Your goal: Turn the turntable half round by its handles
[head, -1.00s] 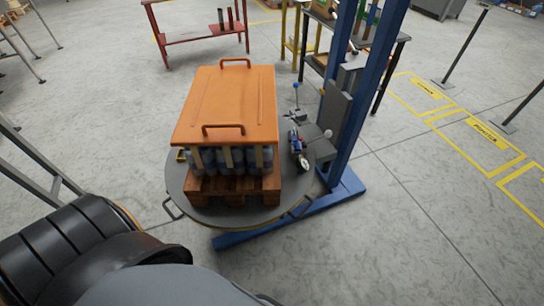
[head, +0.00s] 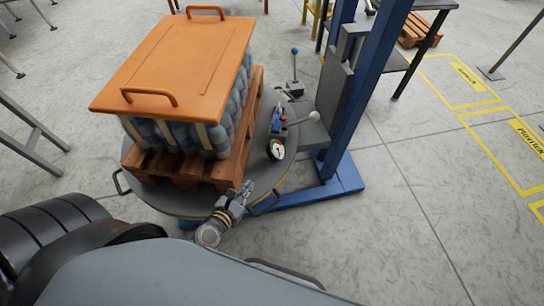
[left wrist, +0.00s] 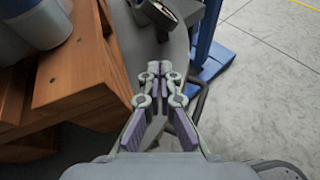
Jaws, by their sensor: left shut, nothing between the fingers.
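The grey round turntable (head: 178,203) carries a wooden pallet (head: 190,168) of bottles under an orange lid (head: 178,66). One dark loop handle (head: 120,183) shows on its left rim. Another handle (head: 265,204) is on the front right rim, just right of my left gripper (head: 246,190). That gripper is shut and empty above the turntable's front edge. In the left wrist view its fingertips (left wrist: 160,68) meet over the rim, and a dark handle (left wrist: 202,98) shows partly just right of the fingers. I cannot tell whether they touch. My right gripper is out of view.
A blue column (head: 362,100) with a blue foot (head: 340,180) stands right of the turntable.

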